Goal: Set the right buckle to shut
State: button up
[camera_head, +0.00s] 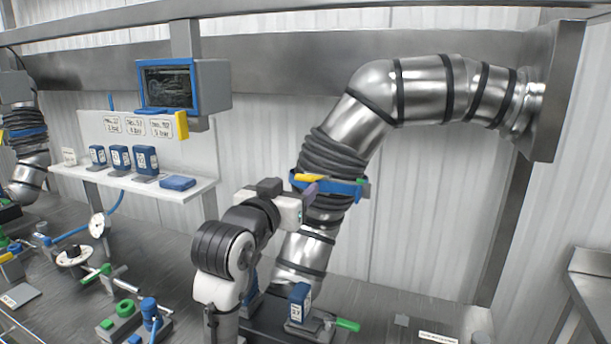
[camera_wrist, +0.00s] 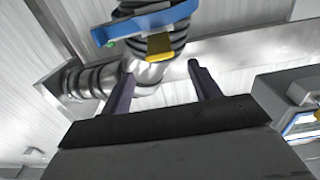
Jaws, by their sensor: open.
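The right buckle sits on a blue band (camera_head: 345,187) around the ribbed black sleeve of the large steel duct. Its yellow lever (camera_head: 308,178) is on the band's left side, and a green piece (camera_head: 366,187) is at the right end. In the wrist view the blue band (camera_wrist: 150,22) and yellow lever (camera_wrist: 160,46) lie ahead of my fingers. My gripper (camera_head: 313,188) is open, its purple fingers close to the lever. In the wrist view my gripper (camera_wrist: 161,68) has an empty gap between its fingers, the lever just beyond. I cannot tell whether the buckle is latched.
A second duct (camera_head: 25,165) with a blue band stands at the far left. Valves and a gauge (camera_head: 97,225) fill the left bench.

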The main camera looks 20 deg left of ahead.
aim_at(303, 178)
jog(key=w, duration=0.7)
jog(key=shift+d+p, duration=0.1)
jog(key=shift+p, duration=0.2)
grip_shut()
